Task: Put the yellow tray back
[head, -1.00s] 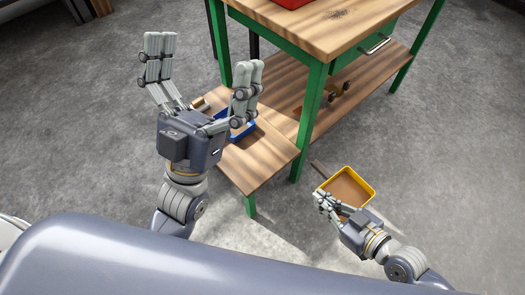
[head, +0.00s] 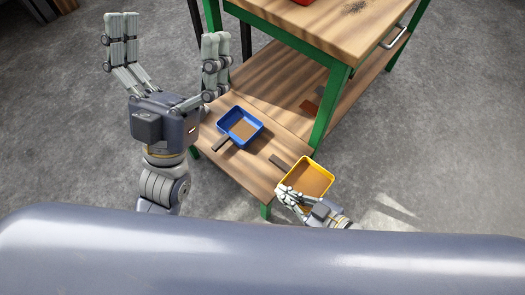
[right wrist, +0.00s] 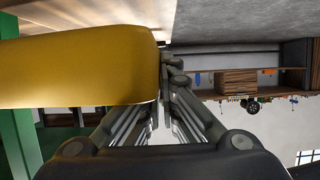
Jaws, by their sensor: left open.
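The yellow tray (head: 308,178), with a brown inside and a dark handle, is over the right front corner of the low wooden shelf (head: 236,172). I cannot tell whether it touches the shelf. My right gripper (head: 287,192) is shut on the tray's near left edge in the head view. The right wrist view shows the tray's yellow wall (right wrist: 80,70) large at the left, against the right gripper's fingers (right wrist: 168,75). My left gripper (head: 168,32) is open and empty, raised to the left of the bench.
A blue tray (head: 240,125) with a dark handle lies on the low shelf, left of the yellow tray. The green-legged workbench (head: 300,22) stands behind, with a lower shelf and part of a red thing (head: 302,2) on top. The grey floor is clear at the right.

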